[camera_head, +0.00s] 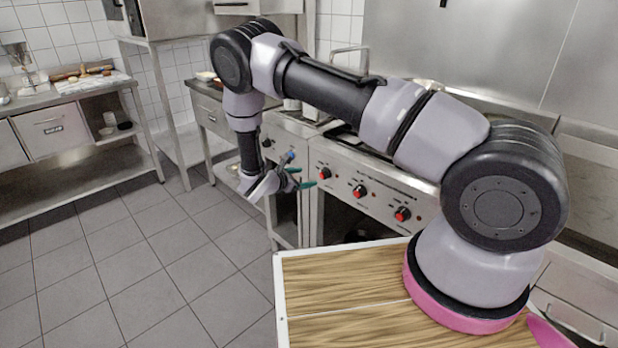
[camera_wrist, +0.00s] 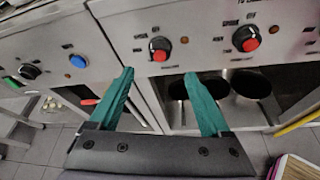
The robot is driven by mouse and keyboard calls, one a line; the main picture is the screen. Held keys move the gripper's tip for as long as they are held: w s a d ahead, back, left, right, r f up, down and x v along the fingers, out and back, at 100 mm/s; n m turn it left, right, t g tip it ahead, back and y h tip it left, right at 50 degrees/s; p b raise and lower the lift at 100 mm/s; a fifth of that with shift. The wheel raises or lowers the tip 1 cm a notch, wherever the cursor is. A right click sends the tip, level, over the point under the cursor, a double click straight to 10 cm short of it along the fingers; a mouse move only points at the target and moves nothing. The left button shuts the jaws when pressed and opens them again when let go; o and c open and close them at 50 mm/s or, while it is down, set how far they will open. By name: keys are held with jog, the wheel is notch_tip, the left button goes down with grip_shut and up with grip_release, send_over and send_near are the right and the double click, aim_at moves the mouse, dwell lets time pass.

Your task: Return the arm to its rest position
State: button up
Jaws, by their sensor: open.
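My arm (camera_head: 330,85) is stretched out from its base on my wooden top, across to the left, with its end hanging down in front of the cooking range. My gripper (camera_head: 303,179) is at the end of the arm, left of the range's front, in the head view. In the wrist view my gripper (camera_wrist: 160,95) shows two green fingers spread wide apart. Nothing is between the fingers; behind them are the range's front panel and an open compartment.
The range (camera_head: 365,190) with red-tipped knobs stands close behind my gripper. A steel table (camera_head: 70,110) with food and tools on it is at the far left. The tiled floor (camera_head: 160,250) left of my wooden top is clear.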

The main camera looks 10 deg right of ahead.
jog(key=s+d+r+m+g+y, duration=0.1)
jog(key=s+d+r+m+g, duration=0.25)
jog(key=r, duration=0.55)
jog(key=s+d+r+m+g+y, duration=0.1)
jog(key=s+d+r+m, duration=0.1)
jog(key=d+r+m, duration=0.6)
jog(key=s+d+r+m+g+y, duration=0.1)
jog(key=s+r+m+g, duration=0.2)
jog(key=r, duration=0.8)
jog(key=s+r+m+t+y, duration=0.5)
jog(key=s+r+m+y, duration=0.4)
jog(key=s+r, duration=1.1)
jog(key=s+m, duration=0.3)
jog(key=s, duration=0.1)
jog(key=shift+s+d+r+m, duration=0.35)
jog(key=shift+d+r, duration=0.05)
jog(key=shift+t, duration=0.25)
